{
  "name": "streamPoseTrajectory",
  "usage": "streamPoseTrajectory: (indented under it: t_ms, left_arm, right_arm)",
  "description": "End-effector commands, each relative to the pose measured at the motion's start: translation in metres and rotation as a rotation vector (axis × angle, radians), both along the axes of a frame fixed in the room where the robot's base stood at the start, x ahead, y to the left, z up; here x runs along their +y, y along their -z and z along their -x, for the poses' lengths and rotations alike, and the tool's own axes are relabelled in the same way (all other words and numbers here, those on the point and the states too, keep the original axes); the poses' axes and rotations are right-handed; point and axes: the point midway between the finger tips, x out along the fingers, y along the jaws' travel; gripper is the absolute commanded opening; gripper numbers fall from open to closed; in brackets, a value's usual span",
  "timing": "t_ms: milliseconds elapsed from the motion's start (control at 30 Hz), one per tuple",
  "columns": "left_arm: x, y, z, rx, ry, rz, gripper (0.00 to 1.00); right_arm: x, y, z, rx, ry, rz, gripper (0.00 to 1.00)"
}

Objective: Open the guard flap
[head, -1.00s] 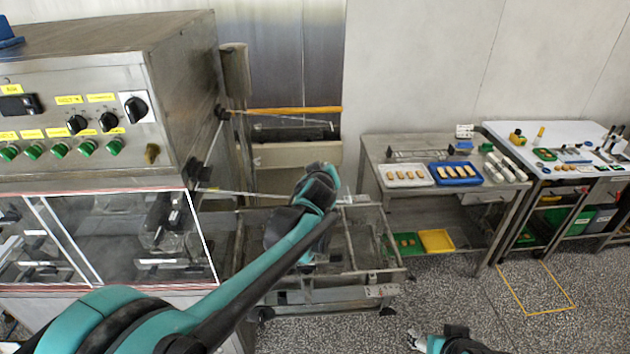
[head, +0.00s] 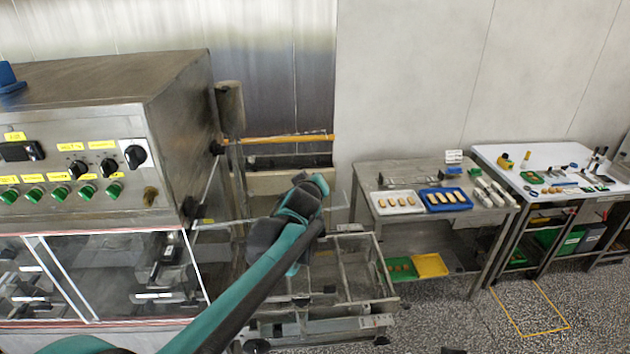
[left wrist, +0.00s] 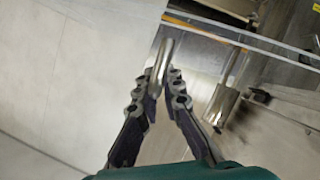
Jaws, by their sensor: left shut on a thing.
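The guard flap looks like a clear panel at the machine's right end, below an orange bar (head: 278,139); its outline is faint. A pale edge (head: 228,222) runs out from the machine towards my left gripper (head: 316,182). In the left wrist view my left gripper (left wrist: 161,82) is shut on a round metal bar (left wrist: 162,60), which looks like the flap's handle. The orange bar also shows in the left wrist view (left wrist: 205,30), beside a clear edge. In the head view my wrist hides the fingers and the grip. My right gripper is not in view.
The steel machine (head: 90,100) with knobs and green buttons stands at the left. A metal conveyor frame (head: 345,290) lies below my left arm. A steel table (head: 375,172) with white and blue trays and a white-topped bench stand at the right. Floor at the lower right is clear.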

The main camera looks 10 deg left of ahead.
Motion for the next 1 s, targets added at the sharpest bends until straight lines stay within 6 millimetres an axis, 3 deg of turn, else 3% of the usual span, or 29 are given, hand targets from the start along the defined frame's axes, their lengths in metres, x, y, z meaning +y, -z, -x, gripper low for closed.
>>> streamPoseTrajectory:
  t_ms: [33, 100, 133, 567, 1000]
  left_arm:
    - [0.000, -0.002, -0.001, -0.005, 0.002, -0.001, 0.00]
    - [0.000, -0.002, -0.001, -0.005, 0.002, -0.001, 0.23]
    - [0.000, -0.002, -0.001, -0.005, 0.002, 0.000, 0.28]
    - [0.000, -0.004, 0.009, -0.001, 0.001, -0.001, 0.28]
    - [-0.001, -0.032, 0.089, -0.002, 0.001, -0.001, 0.28]
  right_arm:
    - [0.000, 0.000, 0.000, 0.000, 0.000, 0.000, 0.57]
    - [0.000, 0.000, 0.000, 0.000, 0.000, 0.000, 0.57]
    - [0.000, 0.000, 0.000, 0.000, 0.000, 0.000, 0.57]
    - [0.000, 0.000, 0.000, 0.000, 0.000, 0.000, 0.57]
    - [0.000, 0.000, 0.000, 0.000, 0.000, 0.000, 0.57]
